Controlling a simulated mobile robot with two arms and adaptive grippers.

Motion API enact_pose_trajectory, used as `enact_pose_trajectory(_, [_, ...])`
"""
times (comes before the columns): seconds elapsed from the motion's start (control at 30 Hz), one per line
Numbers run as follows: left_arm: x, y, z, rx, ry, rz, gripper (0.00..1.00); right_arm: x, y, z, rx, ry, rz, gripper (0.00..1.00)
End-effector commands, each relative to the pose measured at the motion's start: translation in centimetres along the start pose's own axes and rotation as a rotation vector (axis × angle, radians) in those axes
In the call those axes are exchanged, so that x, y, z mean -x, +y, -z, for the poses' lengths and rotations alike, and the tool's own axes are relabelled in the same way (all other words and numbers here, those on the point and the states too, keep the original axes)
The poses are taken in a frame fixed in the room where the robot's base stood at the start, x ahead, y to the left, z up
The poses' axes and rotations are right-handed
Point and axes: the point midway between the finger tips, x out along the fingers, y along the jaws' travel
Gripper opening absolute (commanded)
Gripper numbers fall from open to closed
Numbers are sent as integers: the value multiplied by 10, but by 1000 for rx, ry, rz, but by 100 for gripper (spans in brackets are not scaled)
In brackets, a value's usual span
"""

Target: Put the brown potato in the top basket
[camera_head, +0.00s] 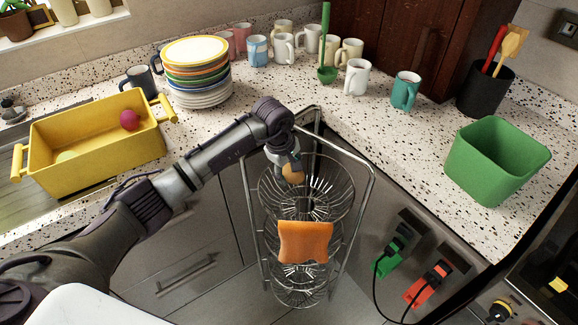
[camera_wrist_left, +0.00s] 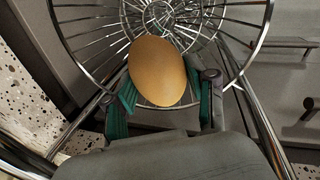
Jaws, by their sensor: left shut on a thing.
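The brown potato (camera_head: 293,174) is a smooth, tan, egg-shaped thing. In the wrist view the potato (camera_wrist_left: 157,71) sits between the green-padded fingers of my left gripper (camera_wrist_left: 160,105), which is shut on it. In the head view my left gripper (camera_head: 289,166) points down over the top basket (camera_head: 337,200) of a tiered wire stand. In the wrist view the wire basket (camera_wrist_left: 85,38) lies beyond and around the potato. I cannot tell exactly how far the potato is from the wires. My right gripper is not in view.
An orange cloth (camera_head: 305,242) hangs on the front of the stand, with lower baskets (camera_head: 300,296) beneath. A yellow tub (camera_head: 95,140), stacked plates (camera_head: 199,95), several mugs and a green bin (camera_head: 497,160) stand on the counter. The stand's frame posts (camera_head: 362,215) rise around the baskets.

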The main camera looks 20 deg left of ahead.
Motion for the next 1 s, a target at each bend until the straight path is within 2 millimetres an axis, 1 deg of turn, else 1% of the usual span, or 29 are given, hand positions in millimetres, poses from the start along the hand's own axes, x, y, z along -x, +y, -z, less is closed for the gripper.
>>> enact_pose_trajectory(0.03, [-11,-3,0,1,-2,-1,16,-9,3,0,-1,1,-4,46])
enact_pose_trajectory(0.17, [-29,-8,0,1,-2,0,16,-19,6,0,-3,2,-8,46])
enact_pose_trajectory(0.6, [-86,-21,-1,0,-3,-1,16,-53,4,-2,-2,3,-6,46])
enact_pose_trajectory(0.8, [-99,-24,0,-1,-1,-2,16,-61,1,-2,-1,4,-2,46])
enact_pose_trajectory(1.0, [-101,-25,0,-2,0,-2,16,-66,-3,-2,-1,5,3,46])
